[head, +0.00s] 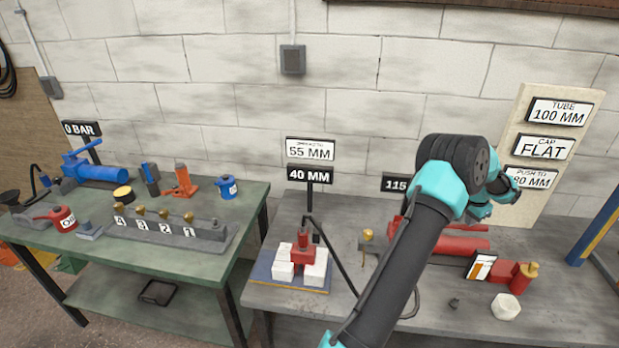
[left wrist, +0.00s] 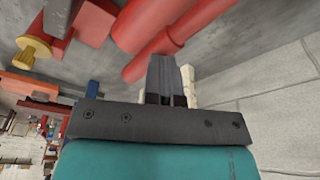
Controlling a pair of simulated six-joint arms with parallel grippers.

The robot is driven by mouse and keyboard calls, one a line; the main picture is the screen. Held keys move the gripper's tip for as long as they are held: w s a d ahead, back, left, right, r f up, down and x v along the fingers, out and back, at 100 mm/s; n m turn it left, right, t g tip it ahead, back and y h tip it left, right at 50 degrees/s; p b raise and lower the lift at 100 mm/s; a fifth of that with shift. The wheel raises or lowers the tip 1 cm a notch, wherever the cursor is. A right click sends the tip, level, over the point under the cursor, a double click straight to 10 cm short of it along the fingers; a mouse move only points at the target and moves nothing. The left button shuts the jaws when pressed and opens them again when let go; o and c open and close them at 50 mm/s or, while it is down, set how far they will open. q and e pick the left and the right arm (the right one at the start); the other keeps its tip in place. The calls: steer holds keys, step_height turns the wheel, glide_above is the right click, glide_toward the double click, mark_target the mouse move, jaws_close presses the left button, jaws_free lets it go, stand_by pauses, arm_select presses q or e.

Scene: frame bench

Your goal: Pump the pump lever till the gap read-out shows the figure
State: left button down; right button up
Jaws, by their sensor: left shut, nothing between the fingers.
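The gap read-out (head: 310,175) shows 40 MM, and the sign (head: 310,149) above it shows 55 MM. Below stands a small red spreader (head: 303,250) between white blocks (head: 283,270), with a dark hose running right. A red pump body with long red bars (head: 462,245) lies behind my left arm; I cannot tell which part is the lever. My left gripper (left wrist: 166,80) is shut and empty, close to two red cylinders (left wrist: 170,38) in the left wrist view; I cannot tell whether it touches them. My right gripper is not in view.
A second read-out (head: 395,184) is partly hidden and shows 115. A board (head: 560,130) with signs stands at the back right. A white nut-like block (head: 505,307) lies at the right bench's front. The left bench (head: 200,262) holds several tools and a 0 BAR sign (head: 81,129).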

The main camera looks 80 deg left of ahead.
arm_select(q)
steer(key=shift+f, duration=0.55)
steer(key=w+v, duration=0.1)
steer(key=v, duration=0.7)
steer(key=shift+w+a+r, duration=0.2)
steer(key=shift+w+r, duration=0.15)
steer(key=shift+r, duration=0.15)
stand_by(2.4)
steer(key=shift+f, duration=0.15)
stand_by(0.8)
stand_by(2.1)
stand_by(0.7)
